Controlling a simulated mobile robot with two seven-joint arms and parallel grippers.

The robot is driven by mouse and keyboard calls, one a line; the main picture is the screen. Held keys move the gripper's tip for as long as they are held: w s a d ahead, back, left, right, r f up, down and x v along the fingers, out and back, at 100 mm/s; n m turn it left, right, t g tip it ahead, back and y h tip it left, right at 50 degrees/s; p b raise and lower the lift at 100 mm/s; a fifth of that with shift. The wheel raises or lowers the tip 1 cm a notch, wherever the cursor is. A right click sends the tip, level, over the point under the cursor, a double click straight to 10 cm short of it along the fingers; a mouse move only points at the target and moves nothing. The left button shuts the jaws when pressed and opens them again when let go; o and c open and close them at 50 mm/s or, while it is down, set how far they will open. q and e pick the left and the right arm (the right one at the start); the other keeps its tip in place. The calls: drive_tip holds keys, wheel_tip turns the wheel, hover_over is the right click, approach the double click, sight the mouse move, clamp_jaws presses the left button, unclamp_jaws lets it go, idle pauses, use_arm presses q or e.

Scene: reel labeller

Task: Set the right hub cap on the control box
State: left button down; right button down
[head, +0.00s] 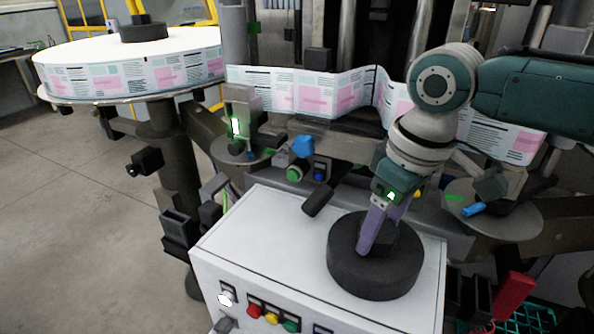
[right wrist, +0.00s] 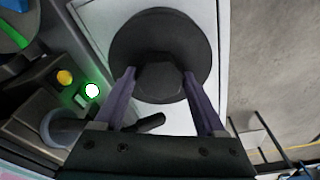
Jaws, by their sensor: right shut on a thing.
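The right hub cap (head: 375,275) is a thick black disc with a raised centre knob. It lies flat over the white top of the control box (head: 270,225), near its right side, and looks to be resting on it. My right gripper (head: 376,238) has its purple fingers shut on the knob from above. In the right wrist view the fingers (right wrist: 158,76) stand on either side of the knob, with the disc (right wrist: 160,30) beyond them. My left gripper is not in view.
A black handle (head: 318,197) juts over the box's back edge. Coloured buttons (head: 272,318) line the box's front. A label reel (head: 130,60) with another black cap (head: 143,32) stands at the left. The label web (head: 310,92) runs behind. The box top's left part is clear.

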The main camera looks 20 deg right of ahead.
drive_tip(key=shift+f, duration=0.15)
unclamp_jaws()
wheel_tip(320, 180, up, 12)
drive_tip(key=s+f+p, duration=0.1)
drive_tip(key=s, duration=0.1)
drive_tip(key=s+a+f+n+t+y, duration=0.1)
drive_tip(key=s+a+f+y, duration=0.1)
drive_tip(key=s+a+f, duration=0.65)
drive_tip(key=s+d+r+m+h, duration=0.1)
drive_tip(key=s+m+h, duration=0.1)
drive_tip(key=s, duration=0.7)
drive_tip(key=shift+d+m+t, duration=0.15)
drive_tip(key=shift+m+t, duration=0.15)
drive_tip(key=shift+t, duration=0.1)
